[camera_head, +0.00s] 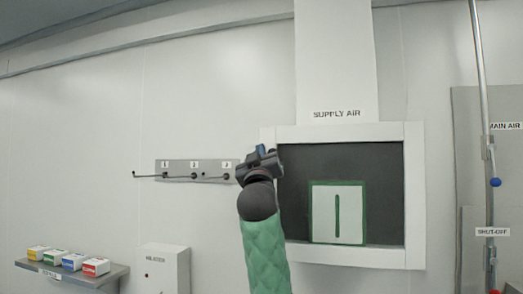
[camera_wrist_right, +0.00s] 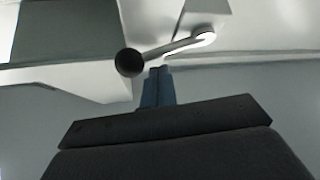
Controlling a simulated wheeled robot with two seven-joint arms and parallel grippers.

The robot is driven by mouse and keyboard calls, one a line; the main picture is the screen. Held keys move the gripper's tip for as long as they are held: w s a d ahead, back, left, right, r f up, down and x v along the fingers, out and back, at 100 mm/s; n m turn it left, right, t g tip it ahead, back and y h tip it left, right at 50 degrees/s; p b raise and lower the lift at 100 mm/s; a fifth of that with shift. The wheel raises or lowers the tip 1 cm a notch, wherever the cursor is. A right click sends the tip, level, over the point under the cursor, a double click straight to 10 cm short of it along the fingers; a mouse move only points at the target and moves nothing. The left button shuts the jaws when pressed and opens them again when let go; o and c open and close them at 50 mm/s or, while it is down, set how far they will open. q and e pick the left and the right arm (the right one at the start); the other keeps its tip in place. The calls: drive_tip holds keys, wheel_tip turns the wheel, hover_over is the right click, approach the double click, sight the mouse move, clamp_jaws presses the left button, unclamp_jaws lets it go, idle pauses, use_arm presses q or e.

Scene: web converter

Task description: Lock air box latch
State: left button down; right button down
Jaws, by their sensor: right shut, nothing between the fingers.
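The supply air box (camera_head: 415,190) has a white frame around a dark opening. Inside, a white panel with a green border (camera_head: 350,215) stands at the bottom. My right gripper (camera_head: 262,152) is at the frame's left side and hides part of it. In the right wrist view, a latch lever (camera_wrist_right: 178,47) with a black ball knob (camera_wrist_right: 130,62) runs from the knob up right to its rounded end. The shut blue fingertips (camera_wrist_right: 157,75) of my right gripper appear just below the lever, with nothing between them. I cannot tell whether they touch it. My left gripper is not in view.
A shelf (camera_head: 85,276) with several coloured boxes and a white cabinet (camera_head: 164,268) are at lower left. A vertical pipe (camera_head: 481,80) with a blue knob stands at right.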

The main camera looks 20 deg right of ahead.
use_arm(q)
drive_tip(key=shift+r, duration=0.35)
use_arm(e)
drive_tip(key=shift+d+f, duration=0.1)
drive_tip(key=shift+f, duration=0.3)
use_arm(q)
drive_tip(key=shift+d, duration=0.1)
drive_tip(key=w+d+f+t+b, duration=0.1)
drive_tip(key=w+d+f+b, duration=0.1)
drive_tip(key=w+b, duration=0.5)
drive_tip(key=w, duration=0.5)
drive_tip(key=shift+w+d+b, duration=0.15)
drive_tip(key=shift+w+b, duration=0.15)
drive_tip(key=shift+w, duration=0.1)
use_arm(e)
drive_tip(key=m+h, duration=0.1)
drive_tip(key=f+m+h, duration=0.1)
drive_tip(key=m, duration=0.1)
drive_tip(key=m+g+h, duration=0.1)
drive_tip(key=shift+d+f+h, duration=0.1)
drive_tip(key=shift+f+h, duration=0.15)
drive_tip(key=shift+h, duration=0.15)
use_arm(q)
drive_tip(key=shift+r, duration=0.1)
use_arm(e)
drive_tip(key=shift+r, duration=0.15)
